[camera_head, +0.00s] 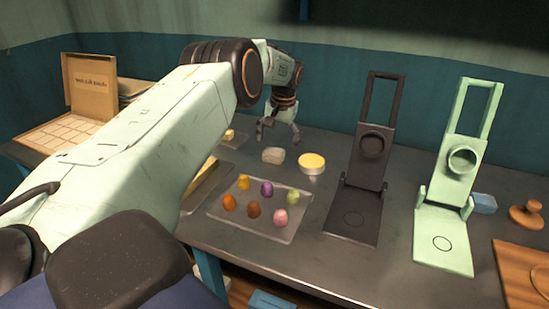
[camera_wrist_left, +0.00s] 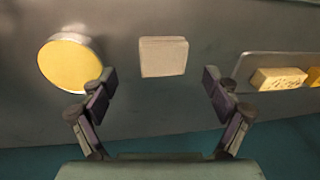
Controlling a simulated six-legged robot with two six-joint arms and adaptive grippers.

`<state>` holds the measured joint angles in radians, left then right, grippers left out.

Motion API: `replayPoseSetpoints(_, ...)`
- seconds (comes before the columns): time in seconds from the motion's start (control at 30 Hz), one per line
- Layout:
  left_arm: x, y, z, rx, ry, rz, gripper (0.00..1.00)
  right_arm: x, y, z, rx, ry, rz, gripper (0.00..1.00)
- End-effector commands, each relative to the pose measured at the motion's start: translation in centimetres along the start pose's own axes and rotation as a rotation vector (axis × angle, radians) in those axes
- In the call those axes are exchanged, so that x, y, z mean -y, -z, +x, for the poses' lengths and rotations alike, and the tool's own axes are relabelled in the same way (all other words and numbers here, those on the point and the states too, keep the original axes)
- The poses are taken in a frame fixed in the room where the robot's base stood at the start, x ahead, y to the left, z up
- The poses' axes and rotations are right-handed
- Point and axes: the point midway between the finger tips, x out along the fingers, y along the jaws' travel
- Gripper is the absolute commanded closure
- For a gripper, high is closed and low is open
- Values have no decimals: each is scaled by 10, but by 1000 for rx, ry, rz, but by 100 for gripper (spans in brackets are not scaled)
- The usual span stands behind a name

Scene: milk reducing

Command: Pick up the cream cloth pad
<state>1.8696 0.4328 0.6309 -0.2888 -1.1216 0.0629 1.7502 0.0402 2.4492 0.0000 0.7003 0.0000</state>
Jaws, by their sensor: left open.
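The cream cloth pad (camera_head: 273,155) is a small pale block lying on the dark metal table, left of a round yellow-topped tin (camera_head: 312,163). In the left wrist view the pad (camera_wrist_left: 163,56) sits centred ahead of the fingers, with clear table around it. My left gripper (camera_head: 279,138) is open and empty, just behind and above the pad in the head view. Its two fingers (camera_wrist_left: 159,92) are spread wide in the wrist view, and the pad is apart from both. My right gripper is not in view.
The tin (camera_wrist_left: 70,62) lies close to one finger, and a tray with yellow blocks (camera_wrist_left: 277,79) is near the other. A tray of colored egg-shaped pieces (camera_head: 292,231) lies in front. A dark press (camera_head: 371,150) and a green press (camera_head: 460,160) stand right.

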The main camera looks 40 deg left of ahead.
Motion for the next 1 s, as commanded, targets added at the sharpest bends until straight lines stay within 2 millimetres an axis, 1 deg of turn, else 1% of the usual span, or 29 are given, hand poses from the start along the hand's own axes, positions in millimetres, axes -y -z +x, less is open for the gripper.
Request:
replayPoseSetpoints(0.03,2,-2,10,3,2,-2,12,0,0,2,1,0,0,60)
replayPoseSetpoints(0.23,2,-4,35,2,0,-3,12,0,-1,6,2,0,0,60)
replayPoseSetpoints(0.33,2,-6,40,1,-1,-3,12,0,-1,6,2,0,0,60)
replayPoseSetpoints(0.57,2,-7,41,0,-1,-1,12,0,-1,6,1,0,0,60)
replayPoseSetpoints(1.0,1,-4,41,0,-1,0,48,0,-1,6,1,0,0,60)
